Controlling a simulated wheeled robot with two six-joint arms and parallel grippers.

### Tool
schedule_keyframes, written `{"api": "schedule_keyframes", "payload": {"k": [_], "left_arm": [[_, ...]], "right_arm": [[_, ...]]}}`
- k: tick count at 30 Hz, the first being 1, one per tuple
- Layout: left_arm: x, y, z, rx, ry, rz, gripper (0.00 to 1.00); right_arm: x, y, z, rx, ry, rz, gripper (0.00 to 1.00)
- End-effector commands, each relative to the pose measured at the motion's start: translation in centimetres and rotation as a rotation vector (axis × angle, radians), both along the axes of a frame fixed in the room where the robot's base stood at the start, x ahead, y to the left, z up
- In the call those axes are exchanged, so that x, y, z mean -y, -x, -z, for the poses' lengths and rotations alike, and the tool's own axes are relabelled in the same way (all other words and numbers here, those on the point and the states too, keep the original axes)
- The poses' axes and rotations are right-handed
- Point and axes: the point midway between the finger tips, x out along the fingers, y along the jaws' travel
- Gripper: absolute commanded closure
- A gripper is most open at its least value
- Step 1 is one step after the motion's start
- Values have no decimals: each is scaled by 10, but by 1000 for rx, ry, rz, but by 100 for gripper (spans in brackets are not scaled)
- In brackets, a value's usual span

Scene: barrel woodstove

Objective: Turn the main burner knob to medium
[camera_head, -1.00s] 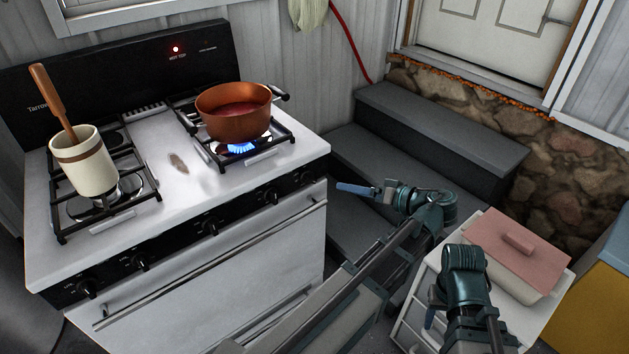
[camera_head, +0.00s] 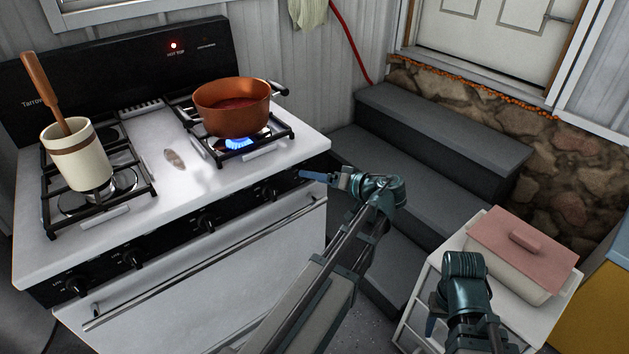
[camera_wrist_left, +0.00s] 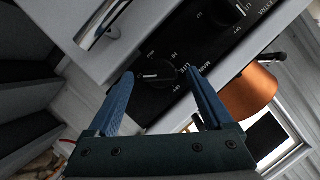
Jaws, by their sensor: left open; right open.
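The main burner knob (camera_wrist_left: 167,74) is a black dial on the stove's black front panel. In the left wrist view it lies between my left gripper's two open blue fingers (camera_wrist_left: 160,88), with white MAIN, LITE and HI markings around it. Its white pointer mark faces left in that view. I cannot tell whether the fingers touch it. In the head view my left gripper (camera_head: 312,177) is at the panel's right end and hides the rightmost knob. My right gripper (camera_head: 431,322) is open, empty and partly hidden, beside the white cabinet.
A copper pot (camera_head: 232,108) with red contents sits over a lit blue flame (camera_head: 239,142). A utensil crock (camera_head: 77,158) stands on the left grate. An oven handle (camera_head: 205,262) runs below the knobs. Grey steps (camera_head: 440,125) and a pink-lidded dish (camera_head: 521,250) are at right.

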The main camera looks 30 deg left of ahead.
Motion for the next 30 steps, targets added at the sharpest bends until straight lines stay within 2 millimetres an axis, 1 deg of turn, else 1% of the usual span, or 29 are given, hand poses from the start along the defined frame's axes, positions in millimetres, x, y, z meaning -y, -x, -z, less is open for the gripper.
{"api": "schedule_keyframes", "payload": {"k": [4, 13, 14, 18, 26, 27, 28, 30], "left_arm": [[-8, -1, 3, 0, 1, -1, 15], [-10, -1, 3, 0, 0, 0, 15], [-10, -1, 3, 0, 0, 0, 17], [-10, -1, 3, 0, 0, 0, 42], [-10, -1, 3, 0, 0, 0, 89], [-10, -1, 3, 0, 0, 0, 96], [-10, -1, 3, 0, 0, 0, 100], [-10, -1, 3, -1, 0, 0, 100]], "right_arm": [[0, 0, 3, 0, 0, 0, 50], [0, 0, 3, 0, 0, 0, 50], [0, 0, 3, 0, 0, 0, 50], [0, 0, 3, 0, 0, 0, 50], [0, 0, 3, 0, 0, 0, 50], [0, 0, 3, 0, 0, 0, 50], [0, 0, 3, 0, 0, 0, 50], [0, 0, 3, 0, 0, 0, 50]]}}
